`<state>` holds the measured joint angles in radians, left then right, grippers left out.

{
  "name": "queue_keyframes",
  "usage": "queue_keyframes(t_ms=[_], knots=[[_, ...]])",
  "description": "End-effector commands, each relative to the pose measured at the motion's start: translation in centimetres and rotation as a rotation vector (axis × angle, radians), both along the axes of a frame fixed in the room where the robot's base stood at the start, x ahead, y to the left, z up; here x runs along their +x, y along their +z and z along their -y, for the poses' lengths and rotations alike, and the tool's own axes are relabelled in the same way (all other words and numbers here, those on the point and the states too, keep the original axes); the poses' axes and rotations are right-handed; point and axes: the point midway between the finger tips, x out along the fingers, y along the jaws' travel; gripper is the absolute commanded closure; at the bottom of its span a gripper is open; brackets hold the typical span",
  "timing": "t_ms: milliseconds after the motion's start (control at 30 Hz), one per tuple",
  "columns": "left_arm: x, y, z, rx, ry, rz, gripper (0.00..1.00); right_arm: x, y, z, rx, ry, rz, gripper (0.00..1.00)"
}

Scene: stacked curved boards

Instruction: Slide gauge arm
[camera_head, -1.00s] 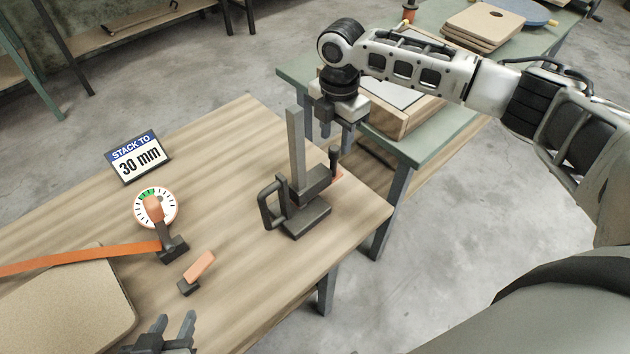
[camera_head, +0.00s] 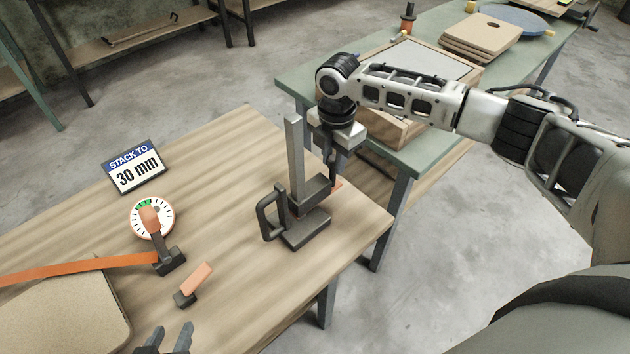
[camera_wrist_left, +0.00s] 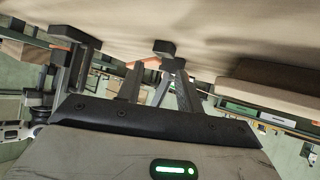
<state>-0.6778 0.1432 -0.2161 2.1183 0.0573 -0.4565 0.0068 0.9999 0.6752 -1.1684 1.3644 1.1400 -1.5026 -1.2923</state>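The height gauge (camera_head: 296,165) stands upright near the right corner of the wooden table. It has a grey post, a dark base, a loop handle on the left and a sliding arm (camera_head: 309,193) low on the post, with an upright knob at its right end. My right gripper (camera_head: 331,160) points down at that knob, right of the post. Its fingers are seen nearly edge-on and overlap the knob, so their gap and any grip are hidden. My left gripper (camera_head: 168,340) is open and empty at the bottom edge; its fingers also show in the left wrist view (camera_wrist_left: 152,85).
A sign (camera_head: 136,168) reads "STACK TO 30 mm". A round dial (camera_head: 165,222), an orange strap (camera_head: 80,266), a small orange-handled clamp (camera_head: 196,281) and tan boards (camera_head: 60,315) lie on the left. A green table (camera_head: 430,150) with a box stands behind my right arm.

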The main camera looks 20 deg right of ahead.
Motion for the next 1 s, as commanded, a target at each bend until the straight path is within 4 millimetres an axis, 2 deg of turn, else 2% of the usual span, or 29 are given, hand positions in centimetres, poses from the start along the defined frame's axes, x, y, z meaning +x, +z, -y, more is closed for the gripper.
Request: queue_keyframes(t_ms=[167, 1000], knots=[[0.0, 0.2, 0.0, 0.001, 0.000, 0.000, 0.64, 0.0, 0.2, 0.0, 0.000, 0.000, 0.000, 1.00], [-0.4, 2.1, -0.7, 0.060, -0.011, -0.025, 0.64, 0.1, 4.7, 0.0, 0.002, -0.001, 0.003, 1.00]])
